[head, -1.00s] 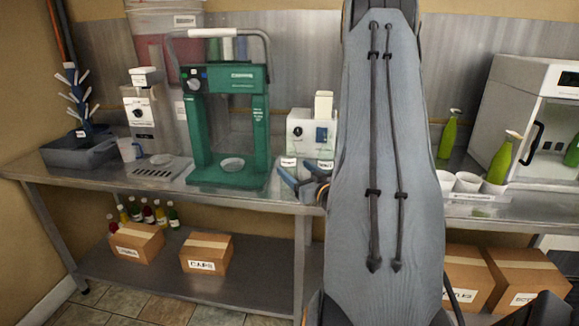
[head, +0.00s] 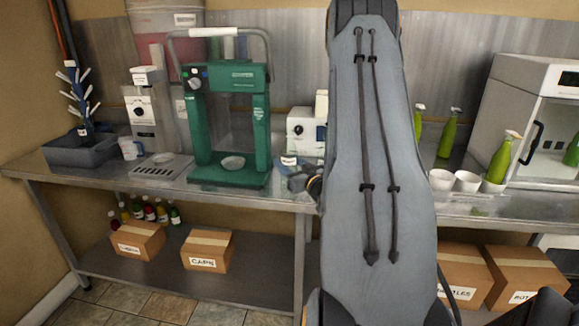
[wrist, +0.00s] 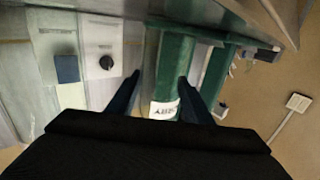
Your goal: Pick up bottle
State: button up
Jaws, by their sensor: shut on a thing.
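In the wrist view, a dark green bottle (wrist: 166,80) with a white label stands between the two dark blue fingers of my gripper (wrist: 160,80). The gripper is shut on it. In the head view, my gripper (head: 298,180) shows just left of my arm, at the front edge of the steel counter. My arm hides part of it there, and I cannot make out the held bottle clearly in that view.
The green press machine (head: 229,125) stands left of my gripper, and a white device (head: 305,132) stands behind it. White cups (head: 466,181) and a green spray bottle (head: 499,162) are at right. Boxes (head: 206,250) and several small bottles (head: 150,211) fill the lower shelf.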

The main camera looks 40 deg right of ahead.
notch_tip(320, 180, up, 18)
jog(key=shift+r+b, duration=0.1)
jog(key=shift+b, duration=1)
